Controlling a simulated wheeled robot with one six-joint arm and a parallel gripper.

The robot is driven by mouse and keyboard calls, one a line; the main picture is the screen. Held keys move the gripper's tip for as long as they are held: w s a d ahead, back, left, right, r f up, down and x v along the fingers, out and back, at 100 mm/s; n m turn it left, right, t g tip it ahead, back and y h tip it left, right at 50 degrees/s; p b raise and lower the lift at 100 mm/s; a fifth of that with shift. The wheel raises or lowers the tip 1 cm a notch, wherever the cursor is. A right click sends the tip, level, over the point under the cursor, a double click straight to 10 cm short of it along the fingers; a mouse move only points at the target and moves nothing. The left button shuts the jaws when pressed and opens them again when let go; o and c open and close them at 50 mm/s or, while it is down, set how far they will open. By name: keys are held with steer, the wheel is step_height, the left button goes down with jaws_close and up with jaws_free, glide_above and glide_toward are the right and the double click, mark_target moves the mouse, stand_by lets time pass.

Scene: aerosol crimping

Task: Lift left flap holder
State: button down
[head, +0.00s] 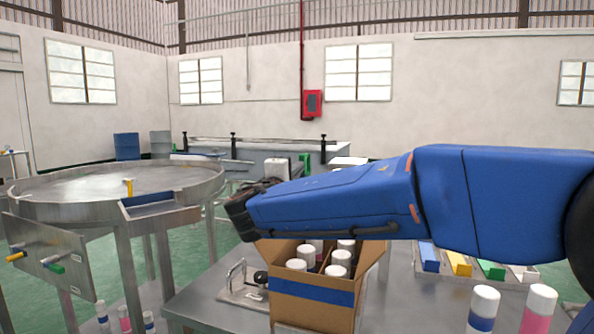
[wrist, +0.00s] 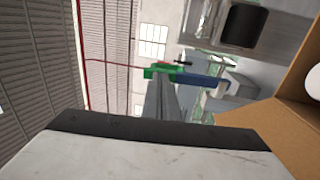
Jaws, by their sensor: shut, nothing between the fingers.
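The left flap holder (head: 240,288) looks to be the flat metal plate with a bent metal handle and a black knob, on the table just left of the open cardboard box (head: 312,300). In the wrist view, what looks like its black knob (wrist: 243,27) shows at the top right, and a brown box flap (wrist: 262,125) at the right. My gripper (head: 262,186) is at the left end of the blue arm, above and apart from the holder and box. It is shut and empty; its fingertips are hard to make out behind the arm.
The box holds several white-capped cans (head: 340,258). Coloured blocks (head: 459,264) stand to the right, and more cans (head: 483,308) at the front right. A round metal turntable (head: 95,190) is at the left. The tabletop left of the holder is clear.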

stand_by(0.3)
steer(key=shift+w+d+r+g+y, duration=0.15)
steer(key=shift+w+d+r+g, duration=0.1)
steer(key=shift+w+g, duration=0.25)
steer(key=shift+w+d+r+g+y, duration=0.2)
steer(key=shift+w+r+g, duration=0.1)
steer(key=shift+w, duration=0.4)
steer(key=shift+w+d+r+g+y, duration=0.15)
steer(key=shift+w+d+r+g, duration=0.1)
steer(key=shift+w+g, duration=0.25)
steer(key=shift+w, duration=0.1)
